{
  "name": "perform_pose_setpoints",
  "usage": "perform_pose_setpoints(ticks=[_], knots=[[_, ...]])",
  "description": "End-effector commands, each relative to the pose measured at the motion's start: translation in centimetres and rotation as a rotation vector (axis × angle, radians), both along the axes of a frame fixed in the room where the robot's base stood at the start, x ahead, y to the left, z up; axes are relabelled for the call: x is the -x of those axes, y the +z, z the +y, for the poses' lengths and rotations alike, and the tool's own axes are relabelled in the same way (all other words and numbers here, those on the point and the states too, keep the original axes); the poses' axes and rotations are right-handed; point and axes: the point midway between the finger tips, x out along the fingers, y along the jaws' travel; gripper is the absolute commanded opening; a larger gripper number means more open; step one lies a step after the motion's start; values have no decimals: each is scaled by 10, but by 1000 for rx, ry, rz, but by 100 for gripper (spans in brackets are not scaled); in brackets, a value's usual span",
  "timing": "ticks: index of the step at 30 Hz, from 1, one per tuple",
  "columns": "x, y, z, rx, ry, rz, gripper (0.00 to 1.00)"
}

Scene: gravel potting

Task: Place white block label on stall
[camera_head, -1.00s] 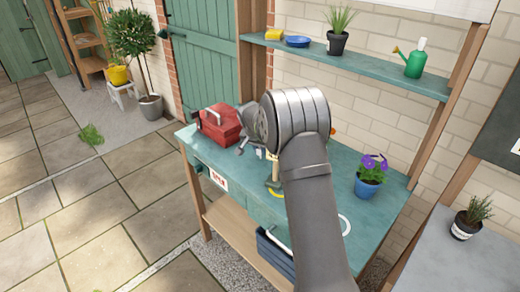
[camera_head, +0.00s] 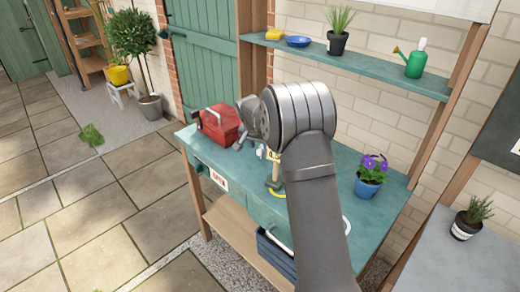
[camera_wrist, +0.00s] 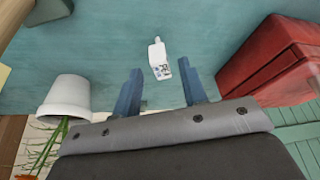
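A small white block label (camera_wrist: 160,62) with dark printed marks and a narrow tip lies on the teal stall top (camera_wrist: 150,25) in the wrist view. My gripper (camera_wrist: 161,85) is open, its two blue fingers apart with nothing between them. The label sits just beyond the fingertips, near the middle of the gap, not touching either finger. In the head view my arm hides the fingers. The stall (camera_head: 330,165) is a teal bench with wooden legs.
A red toolbox (camera_head: 220,124) stands on the stall's left end; it also shows at right in the wrist view (camera_wrist: 275,60). A white pot (camera_wrist: 66,100) is left of my fingers. A blue pot with purple flowers (camera_head: 368,185) stands to the right. A shelf (camera_head: 350,68) runs above.

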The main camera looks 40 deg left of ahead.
Motion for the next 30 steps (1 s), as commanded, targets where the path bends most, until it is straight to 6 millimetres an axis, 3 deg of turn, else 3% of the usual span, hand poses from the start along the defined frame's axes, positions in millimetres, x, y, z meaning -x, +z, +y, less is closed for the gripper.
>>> perform_pose_setpoints(ticks=[6,12,19,30], knots=[[17,47,-7,-3,2,-2,39],[28,74,-11,0,1,-2,39],[32,83,-13,1,0,0,39],[29,77,-12,2,-1,0,39]])
